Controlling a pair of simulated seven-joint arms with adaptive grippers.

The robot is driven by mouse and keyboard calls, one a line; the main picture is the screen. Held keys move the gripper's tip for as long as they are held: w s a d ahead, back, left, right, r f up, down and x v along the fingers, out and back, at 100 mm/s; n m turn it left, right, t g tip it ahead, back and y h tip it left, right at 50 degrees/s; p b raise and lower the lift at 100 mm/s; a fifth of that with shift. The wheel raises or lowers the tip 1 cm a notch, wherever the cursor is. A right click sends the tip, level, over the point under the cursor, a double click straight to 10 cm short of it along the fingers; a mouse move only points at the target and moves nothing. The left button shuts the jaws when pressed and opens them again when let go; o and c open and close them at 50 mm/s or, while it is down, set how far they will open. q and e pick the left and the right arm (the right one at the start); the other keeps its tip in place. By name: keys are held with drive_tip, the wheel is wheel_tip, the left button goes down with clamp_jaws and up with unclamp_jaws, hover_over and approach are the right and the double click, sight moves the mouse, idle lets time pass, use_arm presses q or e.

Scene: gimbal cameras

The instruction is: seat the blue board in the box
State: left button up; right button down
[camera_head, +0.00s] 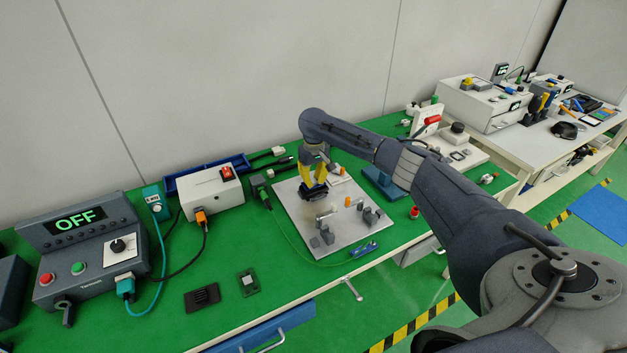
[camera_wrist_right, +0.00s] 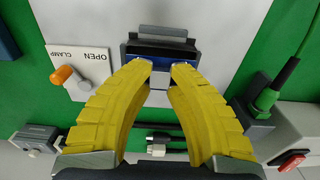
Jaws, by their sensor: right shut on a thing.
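My right gripper (camera_head: 315,188) has yellow fingers and reaches down to the dark grey box (camera_head: 309,196) on the pale plate. In the right wrist view its fingertips (camera_wrist_right: 161,68) are close together at the near edge of the box (camera_wrist_right: 160,38). The gripper is shut on the blue board (camera_wrist_right: 160,53), which shows as a dark blue strip in the box's opening, just beyond the fingertips. The fingers hide part of the board, and I cannot tell how deep it sits. My left gripper is not in view.
An orange-handled clamp lever (camera_wrist_right: 63,75) beside an OPEN/CLAMP label stands near the box. A white box with a red switch (camera_head: 227,173) and an OFF console (camera_head: 82,219) stand left.

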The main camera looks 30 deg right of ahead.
sight(314, 181)
drive_tip(key=shift+f, duration=1.65)
idle(0.6)
drive_tip(key=c, duration=1.2)
unclamp_jaws()
drive_tip(key=shift+c, duration=0.2)
drive_tip(key=shift+s+r, duration=0.15)
drive_tip(key=shift+r, duration=5.8)
